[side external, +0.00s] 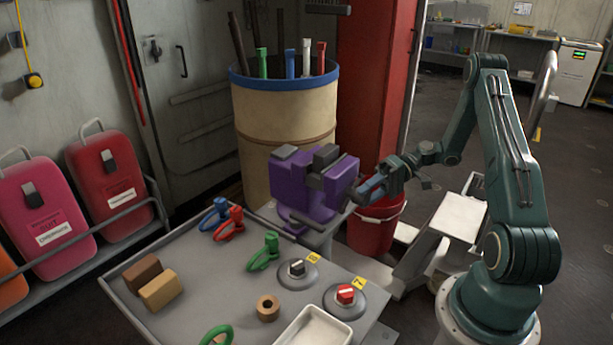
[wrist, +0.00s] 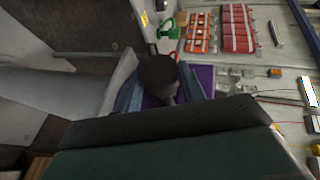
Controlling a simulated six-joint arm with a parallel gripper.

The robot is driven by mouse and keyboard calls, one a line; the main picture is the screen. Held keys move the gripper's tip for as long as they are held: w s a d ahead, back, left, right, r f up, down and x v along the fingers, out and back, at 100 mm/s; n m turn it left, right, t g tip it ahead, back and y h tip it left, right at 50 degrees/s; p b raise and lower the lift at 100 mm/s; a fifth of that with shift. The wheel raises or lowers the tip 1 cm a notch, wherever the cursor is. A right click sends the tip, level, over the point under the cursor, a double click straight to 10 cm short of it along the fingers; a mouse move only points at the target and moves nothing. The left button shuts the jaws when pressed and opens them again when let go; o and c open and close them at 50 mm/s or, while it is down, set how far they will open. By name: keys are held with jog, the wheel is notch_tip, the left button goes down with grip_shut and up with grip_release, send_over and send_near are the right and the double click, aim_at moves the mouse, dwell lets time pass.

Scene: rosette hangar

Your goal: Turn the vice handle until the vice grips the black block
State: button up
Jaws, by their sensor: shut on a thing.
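The purple vice (side external: 300,190) stands at the far right corner of the grey table, and part of it shows behind my gripper in the wrist view (wrist: 204,76). A black block (side external: 326,156) sits at the top of the vice, by its jaws; whether both jaws touch it I cannot tell. My gripper (side external: 364,190) is at the right side of the vice, shut on the vice handle. In the wrist view, the handle's dark round end (wrist: 158,74) shows between the fingers. The rest of the handle is mostly hidden by my gripper.
The table (side external: 215,290) holds brown and tan blocks, coloured clamps, two round dials and a white tray (side external: 316,328). A tan barrel (side external: 285,118) with a blue rim stands behind the vice. A red bucket (side external: 377,228) stands below my gripper.

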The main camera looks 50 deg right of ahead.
jog(key=shift+s, duration=0.15)
jog(key=o, duration=1)
jog(key=shift+c, duration=0.2)
jog(key=shift+a+r+h, duration=0.1)
jog(key=shift+h, duration=0.2)
jog(key=shift+r+n+g+h, duration=0.1)
jog(key=shift+n+g+h, duration=0.2)
jog(key=shift+h, duration=0.4)
jog(key=shift+a+r+n+h, duration=0.1)
jog(key=shift+n+h, duration=0.15)
jog(key=shift+h, duration=0.55)
jog(key=shift+a+r+n+h, duration=0.1)
jog(key=shift+n+h, duration=0.15)
jog(key=shift+h, duration=0.55)
jog(key=shift+a+r+n+g+h, duration=0.15)
jog(key=shift+n+h, duration=0.1)
jog(key=shift+h, duration=0.8)
jog(key=shift+a+f+n+g+h, duration=0.1)
jog(key=shift+a+n+h, duration=0.1)
jog(key=shift+h, duration=0.8)
jog(key=shift+a+r+n+g+h, duration=0.15)
jog(key=shift+n+h, duration=0.1)
jog(key=shift+h, duration=0.8)
jog(key=v, duration=1.3)
jog(key=shift+r, duration=0.3)
jog(key=shift+s+d, duration=0.1)
jog(key=shift+s, duration=0.05)
